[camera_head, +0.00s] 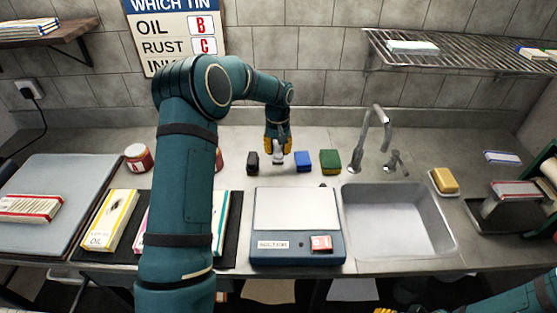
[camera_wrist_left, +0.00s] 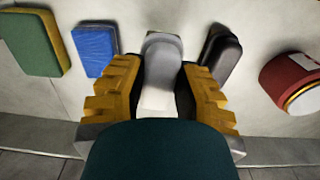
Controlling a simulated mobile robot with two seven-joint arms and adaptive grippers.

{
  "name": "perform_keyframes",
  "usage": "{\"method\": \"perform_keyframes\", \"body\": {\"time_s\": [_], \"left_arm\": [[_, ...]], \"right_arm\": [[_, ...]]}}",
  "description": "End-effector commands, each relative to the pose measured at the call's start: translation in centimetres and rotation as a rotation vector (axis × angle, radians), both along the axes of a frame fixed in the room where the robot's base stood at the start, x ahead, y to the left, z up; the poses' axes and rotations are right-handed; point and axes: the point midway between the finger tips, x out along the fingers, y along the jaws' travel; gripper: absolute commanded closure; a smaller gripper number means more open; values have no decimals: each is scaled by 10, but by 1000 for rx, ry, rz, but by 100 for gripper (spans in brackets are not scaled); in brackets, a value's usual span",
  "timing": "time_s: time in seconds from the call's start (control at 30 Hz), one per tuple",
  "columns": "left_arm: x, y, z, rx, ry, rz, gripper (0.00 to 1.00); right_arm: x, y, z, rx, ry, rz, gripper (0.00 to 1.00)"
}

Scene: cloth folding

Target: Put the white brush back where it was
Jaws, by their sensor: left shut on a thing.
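The white brush (camera_head: 278,157) is at the back of the counter, in the row between a black block and a blue block. My left gripper (camera_head: 278,146) is above it with yellow fingers pointing down, shut on it. In the left wrist view the brush (camera_wrist_left: 162,58) shows grey-white between the two fingers (camera_wrist_left: 157,95). Whether its underside touches the counter I cannot tell. My right gripper (camera_head: 400,310) shows only as a bit of yellow at the bottom edge; its fingers are mostly cut off.
The black block (camera_head: 252,161) stands close left of the brush, the blue block (camera_head: 303,160) close right, then a green block (camera_head: 330,160). A red tin (camera_head: 138,157) stands farther left. A scale (camera_head: 297,212) is in front, the sink (camera_head: 395,215) to the right.

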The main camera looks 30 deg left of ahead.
Motion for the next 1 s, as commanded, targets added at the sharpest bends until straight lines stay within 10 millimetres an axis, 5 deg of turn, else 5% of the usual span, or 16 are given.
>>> {"method": "perform_keyframes", "body": {"time_s": [0.3, 0.73, 0.77, 0.8, 1.0], "left_arm": [[-1, 0, -44, 0, 2, -1, 100], [0, 0, -51, 1, -1, 0, 100], [0, 0, -50, 1, -1, 0, 60], [0, 0, -50, 1, -1, 0, 46], [0, 0, -50, 0, -1, 0, 45]], "right_arm": [[-2, 0, -5, 1, 4, 3, 53], [-2, 0, -8, 2, 6, 4, 53], [-3, 0, -7, 2, 6, 4, 53], [-2, 0, -7, 2, 6, 4, 53], [-2, 0, -7, 2, 6, 4, 53]]}}
